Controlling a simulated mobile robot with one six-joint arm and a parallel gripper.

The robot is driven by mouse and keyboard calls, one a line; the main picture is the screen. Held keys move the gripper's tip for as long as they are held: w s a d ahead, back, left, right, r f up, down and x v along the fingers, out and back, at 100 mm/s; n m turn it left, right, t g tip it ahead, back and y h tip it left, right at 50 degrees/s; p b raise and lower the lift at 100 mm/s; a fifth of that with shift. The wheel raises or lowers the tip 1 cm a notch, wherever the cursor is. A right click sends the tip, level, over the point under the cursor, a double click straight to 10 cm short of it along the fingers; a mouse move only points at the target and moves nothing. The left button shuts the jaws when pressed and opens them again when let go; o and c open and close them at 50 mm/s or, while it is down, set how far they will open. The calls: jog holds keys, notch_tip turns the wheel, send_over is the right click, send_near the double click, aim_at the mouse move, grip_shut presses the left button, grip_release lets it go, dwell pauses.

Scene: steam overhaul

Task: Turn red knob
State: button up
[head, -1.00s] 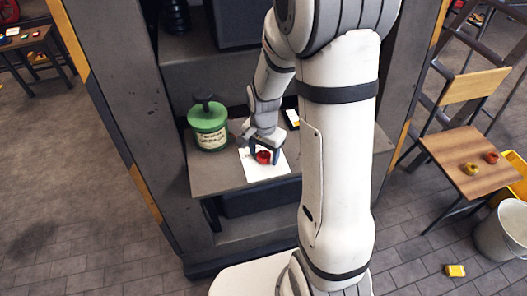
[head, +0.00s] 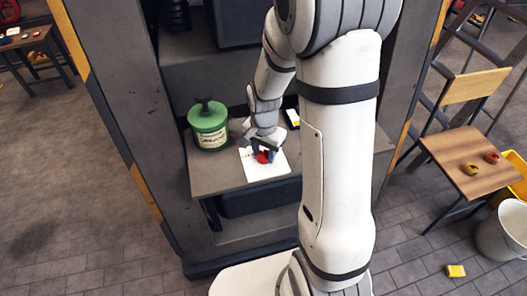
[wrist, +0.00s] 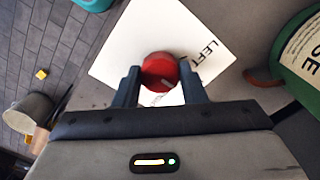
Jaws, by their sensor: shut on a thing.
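In the head view the knob (head: 264,157) is partly hidden by my gripper (head: 266,150). In the wrist view my gripper (wrist: 160,84) has one finger on each side of the knob and is shut on it.
A green canister (head: 209,127) with a dark top stands left of the sheet on the shelf (head: 215,180). Dark cabinet walls flank the shelf. A wooden chair (head: 475,160) and bucket (head: 500,237) stand at right.

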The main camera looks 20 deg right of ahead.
aim_at(264, 154)
jog(key=n+b, duration=0.1)
jog(key=n, duration=0.5)
jog(key=shift+n+b, duration=0.4)
jog(key=shift+n, duration=2.3)
jog(key=o, duration=1)
notch_tip(264, 154, up, 7)
jog(key=shift+r, duration=0.4)
